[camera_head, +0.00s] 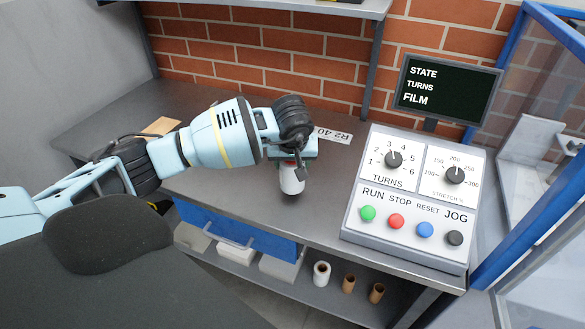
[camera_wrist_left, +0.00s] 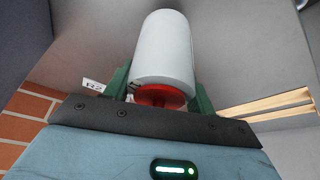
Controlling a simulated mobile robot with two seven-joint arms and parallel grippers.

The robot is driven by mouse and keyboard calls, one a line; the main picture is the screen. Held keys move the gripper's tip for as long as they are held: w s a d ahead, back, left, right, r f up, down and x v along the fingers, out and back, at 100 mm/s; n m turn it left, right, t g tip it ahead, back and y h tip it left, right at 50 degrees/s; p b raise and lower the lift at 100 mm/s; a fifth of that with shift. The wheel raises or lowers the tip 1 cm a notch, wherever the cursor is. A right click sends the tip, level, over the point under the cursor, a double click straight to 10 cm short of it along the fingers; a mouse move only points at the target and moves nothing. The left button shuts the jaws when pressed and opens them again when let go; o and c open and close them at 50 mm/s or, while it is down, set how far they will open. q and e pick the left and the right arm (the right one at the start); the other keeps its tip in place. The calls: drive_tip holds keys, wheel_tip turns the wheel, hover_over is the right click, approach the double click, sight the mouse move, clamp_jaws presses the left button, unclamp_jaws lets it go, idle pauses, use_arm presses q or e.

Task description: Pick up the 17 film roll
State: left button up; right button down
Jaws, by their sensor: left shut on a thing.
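A white film roll (camera_head: 292,179) is held in my left gripper (camera_head: 293,160), below my wrist near the front of the grey worktop. In the left wrist view the white roll (camera_wrist_left: 164,48) stands between the green fingers of my left gripper (camera_wrist_left: 160,92), with a red end piece (camera_wrist_left: 162,96) at its near end. The fingers are shut on it from both sides. I cannot tell whether the roll's lower end touches the worktop. No number 17 is readable on it. My right gripper is not in view.
A control box (camera_head: 410,200) with knobs and coloured buttons stands right of the roll, with a dark display (camera_head: 447,90) behind. A label card (camera_head: 333,135) lies behind the gripper. A blue drawer (camera_head: 235,233) and a lower shelf with a white roll (camera_head: 321,274) and brown tubes (camera_head: 349,283) are below.

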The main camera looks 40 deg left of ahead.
use_arm(q)
drive_tip(key=s+d+r, duration=0.2)
drive_tip(key=s+d, duration=0.6)
drive_tip(key=s, duration=0.5)
drive_tip(key=shift+s+d+r+b, duration=0.2)
drive_tip(key=shift+s+r+b, duration=0.05)
drive_tip(key=shift+s+b, duration=0.1)
